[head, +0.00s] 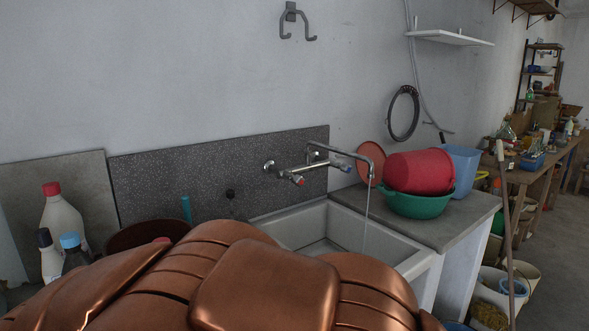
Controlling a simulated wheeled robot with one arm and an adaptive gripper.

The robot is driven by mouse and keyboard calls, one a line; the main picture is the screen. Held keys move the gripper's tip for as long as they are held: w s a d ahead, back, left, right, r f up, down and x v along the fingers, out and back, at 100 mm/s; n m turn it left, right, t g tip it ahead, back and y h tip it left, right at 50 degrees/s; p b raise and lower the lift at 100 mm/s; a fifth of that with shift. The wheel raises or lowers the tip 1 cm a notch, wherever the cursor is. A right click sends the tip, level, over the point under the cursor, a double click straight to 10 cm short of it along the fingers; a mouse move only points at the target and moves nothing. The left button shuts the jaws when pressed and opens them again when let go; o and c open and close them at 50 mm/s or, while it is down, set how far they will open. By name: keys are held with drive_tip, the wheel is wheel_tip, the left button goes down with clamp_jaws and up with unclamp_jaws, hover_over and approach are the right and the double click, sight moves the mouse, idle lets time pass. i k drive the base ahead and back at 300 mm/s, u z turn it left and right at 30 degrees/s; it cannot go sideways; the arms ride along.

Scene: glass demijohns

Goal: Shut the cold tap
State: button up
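A chrome wall mixer tap (318,164) is mounted on the dark speckled splashback above the sink. Its red-marked handle (297,180) is on the left. The blue-marked cold tap handle (343,166) is on the right, partly close to the spout pipe. The spout (345,151) reaches out to the right and bends down. A thin stream of water (366,215) runs from its end into the white sink (290,226). The near part of the sink is hidden behind copper-coloured parts in the foreground. My gripper is not in view.
A red tub (420,171) sits on a green basin (417,203) on the counter right of the sink, with a blue bin (461,170) behind. Bottles (64,221) stand at the left. A pole (506,225) leans at the right. The air before the tap looks free.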

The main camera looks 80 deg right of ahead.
sight(345, 168)
drive_tip(key=u, duration=0.05)
drive_tip(key=k, duration=1.2)
drive_tip(key=z, duration=1.4)
